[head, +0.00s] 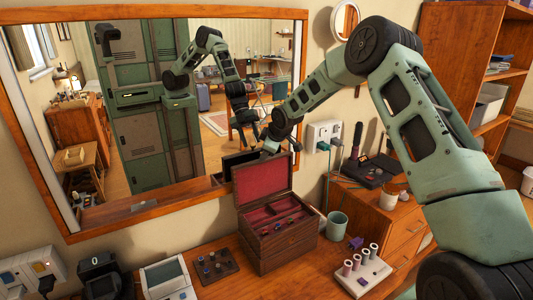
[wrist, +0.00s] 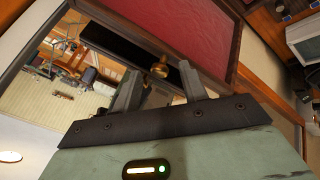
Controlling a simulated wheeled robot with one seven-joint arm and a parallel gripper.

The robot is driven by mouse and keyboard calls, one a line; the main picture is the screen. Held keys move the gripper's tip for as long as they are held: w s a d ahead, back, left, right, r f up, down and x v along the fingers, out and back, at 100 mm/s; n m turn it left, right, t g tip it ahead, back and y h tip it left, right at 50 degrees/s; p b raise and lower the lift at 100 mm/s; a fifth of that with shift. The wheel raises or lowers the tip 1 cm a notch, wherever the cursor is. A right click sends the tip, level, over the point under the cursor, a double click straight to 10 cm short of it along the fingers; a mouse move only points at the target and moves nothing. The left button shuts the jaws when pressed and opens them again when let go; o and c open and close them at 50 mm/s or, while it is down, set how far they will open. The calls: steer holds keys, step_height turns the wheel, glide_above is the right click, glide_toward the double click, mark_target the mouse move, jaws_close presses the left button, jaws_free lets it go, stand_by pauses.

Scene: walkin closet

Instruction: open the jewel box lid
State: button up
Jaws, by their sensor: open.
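The jewel box (head: 277,245) is dark wood and stands on the wooden dresser top below the mirror. Its lid (head: 262,187) stands raised, tilted back, with its red lining facing out. The red-lined tray inside (head: 285,212) is exposed and holds small pieces. My gripper (head: 270,150) is at the lid's upper right edge, partly hidden behind it. In the wrist view my gripper's two fingers (wrist: 158,88) are apart, with a small brass knob (wrist: 160,68) just beyond them. The red lining (wrist: 190,30) fills the top there. Contact with the lid cannot be told.
The large mirror (head: 180,218) is close behind the box and reflects my arm. A green cup (head: 337,224) and a holder with several rolls (head: 360,276) stand to the right. A dark tray (head: 214,266) with small pieces lies to the left.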

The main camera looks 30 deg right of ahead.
steer(key=shift+s+f, duration=0.1)
steer(key=shift+f, duration=0.1)
steer(key=shift+s+r, duration=0.1)
steer(key=b+v, duration=0.4)
steer(key=v, duration=1.3)
steer(key=shift+b, duration=0.4)
steer(key=s+a+f+g+b, duration=0.1)
steer(key=s+a+f, duration=0.2)
steer(key=s+a, duration=0.3)
steer(key=s+a+f+g+y+b, duration=0.1)
steer(key=s+a+f, duration=0.15)
steer(key=a, duration=0.65)
steer(key=s+a+f+g+b, duration=0.1)
steer(key=s+a+f, duration=0.1)
steer(key=s+a, duration=0.4)
steer(key=s+a+f+g+b, duration=0.1)
steer(key=s+a+f, duration=0.1)
steer(key=s, duration=0.7)
steer(key=s+a+f+m+g+b, duration=0.1)
steer(key=s+a+f, duration=0.2)
steer(key=s, duration=0.6)
steer(key=s+a+f+g+b, duration=0.1)
steer(key=s+a+f+g, duration=0.1)
steer(key=s, duration=0.7)
steer(key=shift+s+a+f+m+h, duration=0.2)
steer(key=shift+a+f+m+h, duration=0.15)
steer(key=shift+f, duration=0.45)
